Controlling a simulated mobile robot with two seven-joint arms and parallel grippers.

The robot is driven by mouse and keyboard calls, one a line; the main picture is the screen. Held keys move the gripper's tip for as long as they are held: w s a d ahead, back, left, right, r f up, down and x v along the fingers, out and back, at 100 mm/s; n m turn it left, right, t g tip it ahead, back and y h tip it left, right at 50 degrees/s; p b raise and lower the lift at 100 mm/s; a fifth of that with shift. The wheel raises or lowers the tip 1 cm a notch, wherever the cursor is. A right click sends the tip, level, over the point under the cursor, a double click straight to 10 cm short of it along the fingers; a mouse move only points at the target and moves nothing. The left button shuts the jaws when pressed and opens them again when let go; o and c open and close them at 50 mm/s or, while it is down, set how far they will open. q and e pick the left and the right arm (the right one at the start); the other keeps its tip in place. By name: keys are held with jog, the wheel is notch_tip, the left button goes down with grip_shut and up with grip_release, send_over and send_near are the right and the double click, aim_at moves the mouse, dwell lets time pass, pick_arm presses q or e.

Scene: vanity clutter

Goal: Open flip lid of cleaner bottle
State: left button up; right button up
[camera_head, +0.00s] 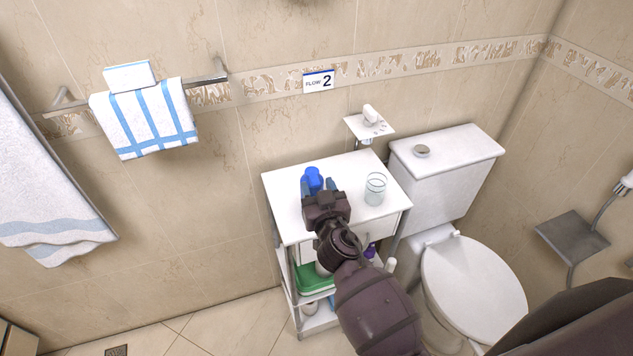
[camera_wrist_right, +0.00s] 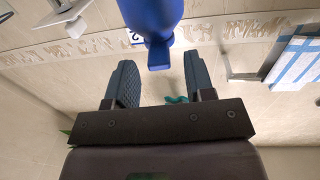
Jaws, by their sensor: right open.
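The blue cleaner bottle (camera_head: 313,178) stands on the white cabinet top, partly hidden behind my right gripper. In the right wrist view the blue bottle (camera_wrist_right: 152,14) enters from the top edge, with a narrower blue part, perhaps its lid (camera_wrist_right: 159,54), pointing toward the gripper. My right gripper (camera_head: 317,187) is open, its two fingers apart on either side of the bottle's line. In the wrist view the gripper (camera_wrist_right: 160,70) shows a clear gap between its fingers, with the narrow blue part near the fingertips. Contact is not visible. My left gripper is out of view.
A clear glass (camera_head: 375,188) stands right of the bottle on the cabinet (camera_head: 290,220). A toilet (camera_head: 470,280) is close on the right. A small wall shelf (camera_head: 369,126) is behind. Towels (camera_head: 145,120) hang at left. A green item (camera_head: 315,278) sits on a lower shelf.

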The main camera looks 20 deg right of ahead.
jog(key=shift+w+d, duration=0.1)
jog(key=shift+w, duration=0.7)
grip_shut()
